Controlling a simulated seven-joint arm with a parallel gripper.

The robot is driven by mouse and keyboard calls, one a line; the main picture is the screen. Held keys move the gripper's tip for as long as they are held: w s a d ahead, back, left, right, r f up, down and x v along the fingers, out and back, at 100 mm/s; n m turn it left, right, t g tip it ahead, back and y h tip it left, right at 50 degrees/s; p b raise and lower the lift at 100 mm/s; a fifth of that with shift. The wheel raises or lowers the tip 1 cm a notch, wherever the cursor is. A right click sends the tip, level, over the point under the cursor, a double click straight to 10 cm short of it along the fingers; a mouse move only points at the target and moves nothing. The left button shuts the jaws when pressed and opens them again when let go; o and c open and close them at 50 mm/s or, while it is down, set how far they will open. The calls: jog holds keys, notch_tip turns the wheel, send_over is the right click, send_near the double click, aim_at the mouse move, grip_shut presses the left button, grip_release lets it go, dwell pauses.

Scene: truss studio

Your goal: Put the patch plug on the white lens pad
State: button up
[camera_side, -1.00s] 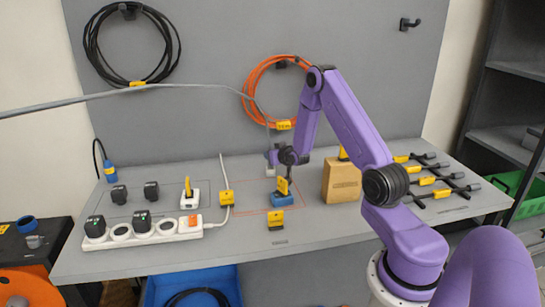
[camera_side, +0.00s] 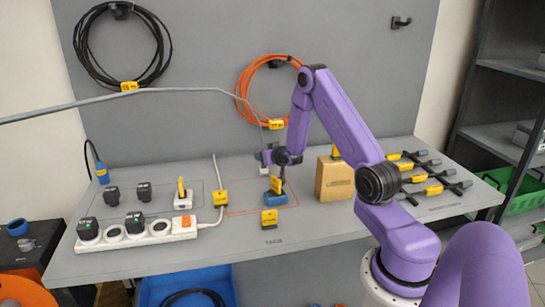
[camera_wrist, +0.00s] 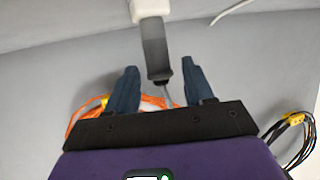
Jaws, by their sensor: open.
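The patch plug (camera_wrist: 155,50) appears as a dark grey body with a white end, on a thin grey cable. In the wrist view it lies between my two blue fingers, with a visible gap to each. In the side view the plug (camera_side: 264,168) hangs upright above the back of the bench, beside my gripper (camera_side: 266,157). My gripper (camera_wrist: 158,72) is open around the plug. A white block (camera_side: 181,204) with an upright yellow tag stands on the bench to the left; it looks like the white lens pad. My wrist partly hides the plug in the side view.
A blue block (camera_side: 276,198) with a yellow tag stands in front of my gripper. A white power strip (camera_side: 160,231), black adapters (camera_side: 144,192) and a cardboard box (camera_side: 335,180) are also on the bench. An orange cable coil (camera_side: 243,95) hangs on the wall behind.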

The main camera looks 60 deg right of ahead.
jog(key=v, duration=1.1)
jog(key=s+a+r+n+g+y, duration=0.1)
jog(key=a+n+g+y, duration=0.15)
jog(key=a, duration=0.65)
jog(key=s+a+n+g+y, duration=0.1)
jog(key=s+a+n+y, duration=0.2)
jog(key=a, duration=0.6)
jog(key=a+r+n+g+y, duration=0.1)
jog(key=a+n+y, duration=0.25)
jog(key=a, duration=0.65)
jog(key=s+a+r+n+g, duration=0.1)
jog(key=s+r+n+g, duration=0.1)
jog(key=s, duration=0.6)
jog(key=s+a+r+n+g+h, duration=0.1)
jog(key=s+n, duration=0.3)
jog(key=s, duration=0.4)
jog(key=s+a+r+n+g, duration=0.2)
jog(key=s+a+n+g, duration=0.1)
jog(key=s, duration=0.5)
jog(key=shift+s+a+r+n+g+h, duration=0.15)
jog(key=shift+s+r+n+g+h, duration=0.2)
jog(key=shift+g, duration=0.2)
jog(key=shift+w, duration=0.15)
